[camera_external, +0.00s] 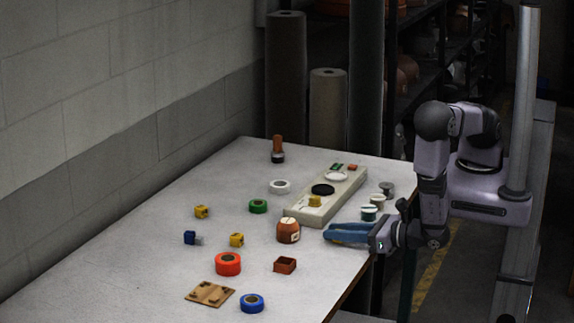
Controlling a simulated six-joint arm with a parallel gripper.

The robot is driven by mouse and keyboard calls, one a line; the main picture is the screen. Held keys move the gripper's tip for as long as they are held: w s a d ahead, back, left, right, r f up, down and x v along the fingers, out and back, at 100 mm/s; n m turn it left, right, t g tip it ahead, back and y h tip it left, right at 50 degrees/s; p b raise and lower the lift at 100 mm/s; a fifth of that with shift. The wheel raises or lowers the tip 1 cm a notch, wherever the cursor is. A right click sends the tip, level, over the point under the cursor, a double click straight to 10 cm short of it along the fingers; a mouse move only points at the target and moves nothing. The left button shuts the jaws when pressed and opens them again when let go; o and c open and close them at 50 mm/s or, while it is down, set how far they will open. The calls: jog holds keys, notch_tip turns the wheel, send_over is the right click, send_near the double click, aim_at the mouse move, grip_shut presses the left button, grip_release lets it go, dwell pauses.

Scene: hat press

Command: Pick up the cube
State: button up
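Several small blocks could be the cube. One yellow block (201,211) lies at the left of the white table, another yellow block (236,239) lies nearer the middle, and a third yellow block (314,201) sits on the pale long board. A blue block (190,238) with a grey end lies at the left. My gripper (328,233), with blue fingers, is over the table's right edge, to the right of the brown round pot (288,231) and apart from the yellow blocks. Its fingers look spread, with nothing seen between them.
The pale board (296,213) also bears black and white discs. Tape rolls in red (228,264), blue (252,303), green (258,206) and white (279,187) are scattered about. A brown open box (285,265), wooden plate (209,294) and stamp (278,150) stand around. The front left is clear.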

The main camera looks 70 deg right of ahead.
jog(key=shift+r, duration=0.15)
grip_shut()
notch_tip(320, 180, up, 10)
jog(key=p, duration=0.8)
